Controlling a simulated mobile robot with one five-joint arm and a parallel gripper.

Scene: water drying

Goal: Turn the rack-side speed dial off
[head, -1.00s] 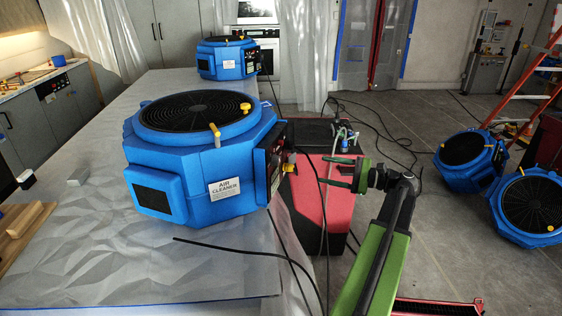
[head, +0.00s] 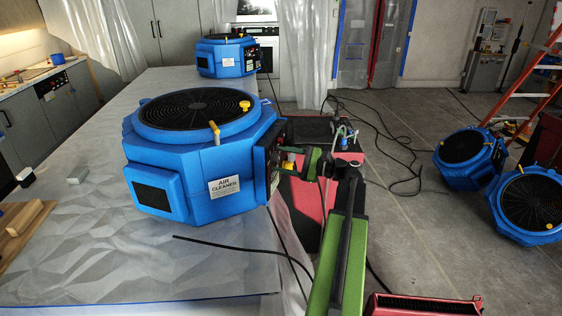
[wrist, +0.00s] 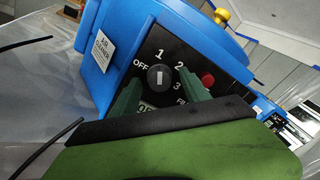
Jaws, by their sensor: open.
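A blue air cleaner (head: 205,150) stands on the covered table, its black control panel (head: 270,158) on its right side. In the wrist view the panel carries a round black dial (wrist: 160,78) with a white pointer bar. OFF, 1, 2 and 3 are printed around the dial; the bar looks upright, roughly in line with 1. My gripper (wrist: 176,92) is open, its green fingers in front of the panel and just below the dial on either side. I cannot tell whether they touch it. In the head view my gripper (head: 303,162) is close to the panel.
A red button (wrist: 208,80) sits right of the dial. A second blue air cleaner (head: 228,56) stands at the table's far end. Two more blue units (head: 470,158) lie on the floor at right. Black cables (head: 385,140) trail across the floor.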

